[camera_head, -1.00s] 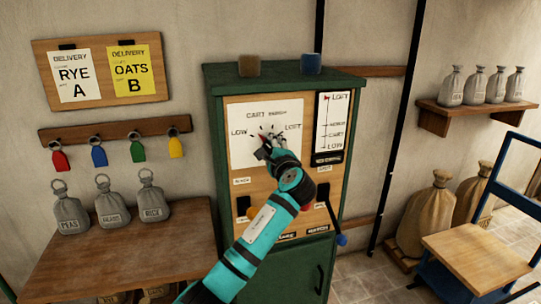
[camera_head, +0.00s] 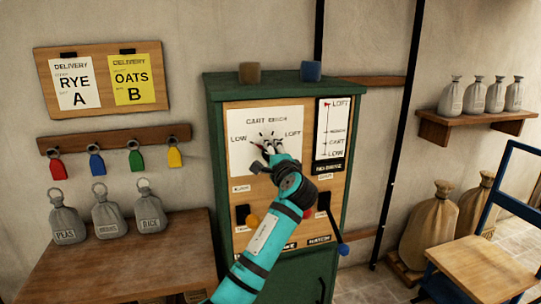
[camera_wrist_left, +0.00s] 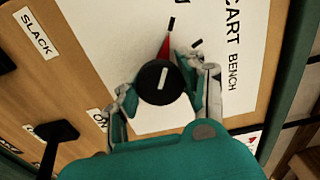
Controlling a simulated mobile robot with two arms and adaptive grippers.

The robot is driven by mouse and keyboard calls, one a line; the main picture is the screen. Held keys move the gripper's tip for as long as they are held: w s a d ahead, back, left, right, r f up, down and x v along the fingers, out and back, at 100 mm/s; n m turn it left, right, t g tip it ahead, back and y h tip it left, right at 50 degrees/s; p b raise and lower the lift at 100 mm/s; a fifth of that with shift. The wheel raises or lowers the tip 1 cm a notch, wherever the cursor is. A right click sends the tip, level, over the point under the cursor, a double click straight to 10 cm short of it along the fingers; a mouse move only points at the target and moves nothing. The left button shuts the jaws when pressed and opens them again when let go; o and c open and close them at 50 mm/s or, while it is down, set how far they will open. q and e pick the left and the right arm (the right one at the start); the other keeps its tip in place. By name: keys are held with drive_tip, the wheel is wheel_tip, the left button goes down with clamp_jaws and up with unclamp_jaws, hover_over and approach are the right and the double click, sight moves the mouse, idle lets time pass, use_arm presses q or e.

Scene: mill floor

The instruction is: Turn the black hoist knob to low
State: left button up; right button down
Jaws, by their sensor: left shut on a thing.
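The black hoist knob (camera_wrist_left: 152,88) shows in the left wrist view as a round black disc with a white line. A red wedge (camera_wrist_left: 164,46) juts from behind it toward the top of that picture, which is the LOW side of the dial. My left gripper (camera_head: 268,152) is at the white CART BENCH dial plate (camera_head: 243,157), and it also shows in the left wrist view (camera_wrist_left: 160,88). It is shut on the knob, one finger on each side. In the head view the gripper hides most of the knob. My right gripper is not in view.
The dial is on a green cabinet (camera_head: 217,170). Below it are levers with an orange ball (camera_head: 252,221) and a blue ball (camera_head: 343,249), close to my arm. A bench (camera_head: 130,260) stands left, a wooden chair-like cart (camera_head: 478,262) right. Sacks (camera_head: 428,222) stand by the wall.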

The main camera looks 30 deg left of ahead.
use_arm(q)
drive_tip(key=shift+f, duration=0.1)
drive_tip(key=o, duration=1.2)
drive_tip(key=v, duration=1.2)
